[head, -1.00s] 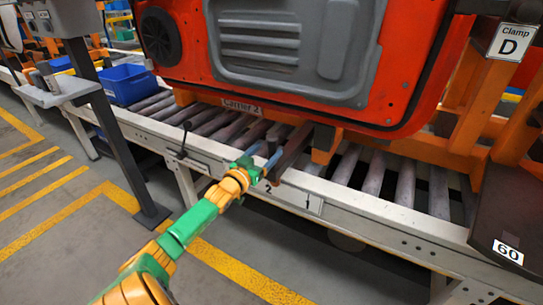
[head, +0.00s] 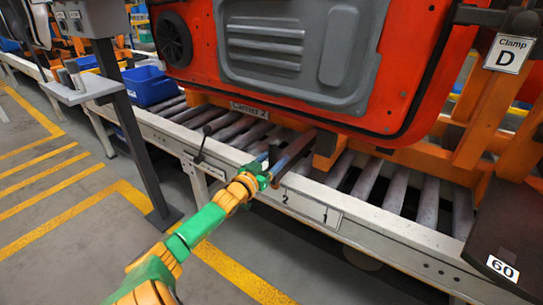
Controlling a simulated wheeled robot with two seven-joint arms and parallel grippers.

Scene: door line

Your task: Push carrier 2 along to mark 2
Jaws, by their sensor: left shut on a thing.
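Carrier 2 (head: 250,109) is an orange frame bearing a large red door with a grey inner panel (head: 300,50). It stands on the roller conveyor. A brown bar (head: 292,153) sticks out from its lower side over the near rail. My left gripper (head: 268,174) is shut on the bar's near end; its fingers partly hide the grip. Mark 2 (head: 285,196) is a black number on the pale rail, just right of and below the bar's end. Mark 1 (head: 325,214) is farther right. My right gripper is not in view.
A dark post (head: 130,125) with a small shelf stands at the left. Clamp D (head: 510,53) and a dark panel marked 60 (head: 503,269) are at the right. A blue bin (head: 150,86) sits behind.

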